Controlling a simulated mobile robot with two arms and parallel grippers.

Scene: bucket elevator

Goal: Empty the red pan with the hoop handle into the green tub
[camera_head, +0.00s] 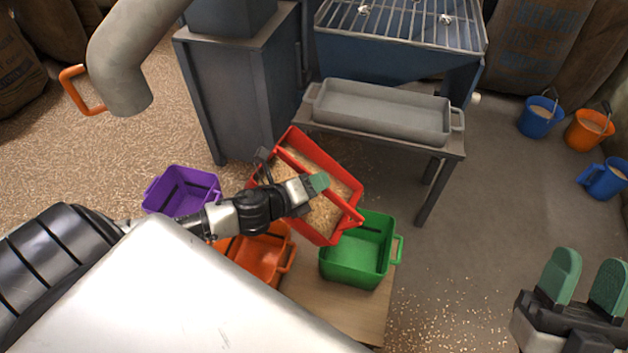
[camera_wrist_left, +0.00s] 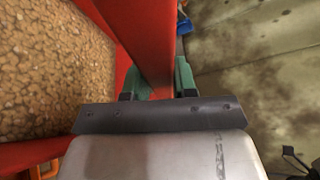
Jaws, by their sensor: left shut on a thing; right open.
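The red pan (camera_head: 320,151), full of tan grain, hangs tilted from its hoop handle (camera_head: 346,208). My left gripper (camera_head: 318,184) is shut on the hoop handle; the left wrist view also shows the red handle bar (camera_wrist_left: 150,45) between the green fingertips (camera_wrist_left: 160,78). The pan is above the orange tub and beside the green tub (camera_head: 352,262), its lower corner close to the green tub's left rim. The green tub stands upright and its visible inside looks empty. My right gripper (camera_head: 585,280) is open and empty at the lower right.
An orange tub (camera_head: 277,262) and a purple tub (camera_head: 180,188) stand left of the green tub, on or by a wooden board (camera_head: 345,315). A grey tray (camera_head: 385,107) sits on a metal table behind. Blue and orange buckets (camera_head: 588,130) stand far right. Grain is scattered on the floor.

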